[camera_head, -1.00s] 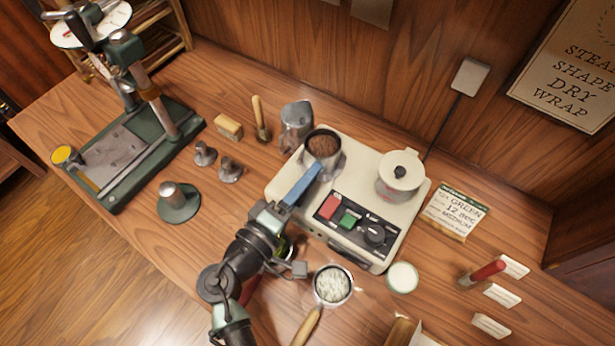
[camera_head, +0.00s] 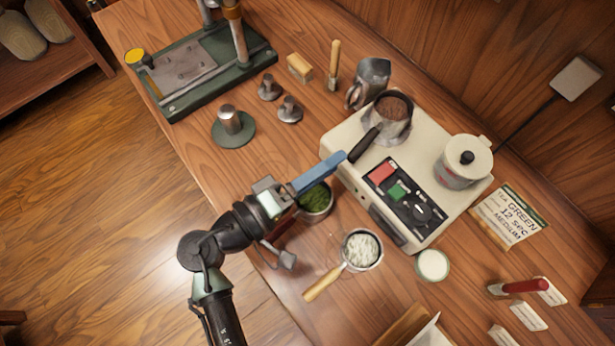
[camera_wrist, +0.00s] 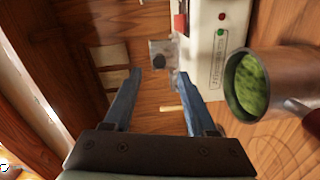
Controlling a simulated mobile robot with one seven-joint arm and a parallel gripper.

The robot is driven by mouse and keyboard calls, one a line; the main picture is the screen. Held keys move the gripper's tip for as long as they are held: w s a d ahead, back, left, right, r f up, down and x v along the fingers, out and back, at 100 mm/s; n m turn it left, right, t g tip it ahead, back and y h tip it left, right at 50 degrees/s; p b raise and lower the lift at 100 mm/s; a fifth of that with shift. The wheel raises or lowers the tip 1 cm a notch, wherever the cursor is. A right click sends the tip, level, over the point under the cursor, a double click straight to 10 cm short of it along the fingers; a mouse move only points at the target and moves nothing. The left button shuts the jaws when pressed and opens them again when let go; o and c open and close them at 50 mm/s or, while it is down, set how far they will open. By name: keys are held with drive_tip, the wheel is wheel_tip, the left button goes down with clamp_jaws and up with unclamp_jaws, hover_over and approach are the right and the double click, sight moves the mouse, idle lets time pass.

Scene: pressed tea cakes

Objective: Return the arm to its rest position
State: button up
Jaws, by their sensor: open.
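My arm reaches in from the bottom of the head view. My gripper (camera_head: 338,162) has blue fingers, seen nearly edge-on near the front left corner of the cream machine. In the head view its tip lies close to the end of the black handle of a metal cup of brown contents (camera_head: 393,110). In the wrist view my gripper (camera_wrist: 159,76) shows two fingers spread apart with nothing between them. A metal cup of green leaf (camera_head: 316,200) stands just below the fingers, partly hidden by the arm. In the wrist view this cup (camera_wrist: 285,70) is at the right.
The cream machine (camera_head: 345,150) carries a lidded white pot (camera_head: 463,165) and buttons. A strainer of pale leaf (camera_head: 361,250), a white bowl (camera_head: 432,265) and a red-handled tool (camera_head: 525,286) are at the lower right. A green press (camera_head: 195,70) and metal weights (camera_head: 230,122) stand upper left.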

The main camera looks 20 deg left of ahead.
drive_tip(key=shift+v, duration=1.95)
drive_tip(key=w+d+r+m+t+y, duration=0.1)
drive_tip(key=w+r+m+y, duration=0.1)
drive_tip(key=w+r, duration=0.45)
drive_tip(key=w+d+r+m+t+y, duration=0.15)
drive_tip(key=w+r, duration=0.25)
drive_tip(key=r, duration=0.6)
drive_tip(key=w+r+m+t+y, duration=0.1)
drive_tip(key=w+r+m+y, duration=0.2)
drive_tip(key=w+r, duration=0.45)
drive_tip(key=s+d+r+t+y, duration=0.1)
drive_tip(key=s+r+t, duration=0.2)
drive_tip(key=r, duration=0.7)
drive_tip(key=s+d+r+m+t+y+p, duration=0.1)
drive_tip(key=s+r+t, duration=0.2)
drive_tip(key=s+r, duration=0.3)
drive_tip(key=s+d+r+m+t+y, duration=0.1)
drive_tip(key=s+d+r+t+y, duration=0.1)
drive_tip(key=r, duration=1.2)
drive_tip(key=shift+s+t, duration=0.85)
drive_tip(key=shift+s, duration=0.4)
drive_tip(key=shift+s+d+r, duration=0.1)
drive_tip(key=shift+s+r, duration=0.15)
drive_tip(key=shift+c, duration=0.6)
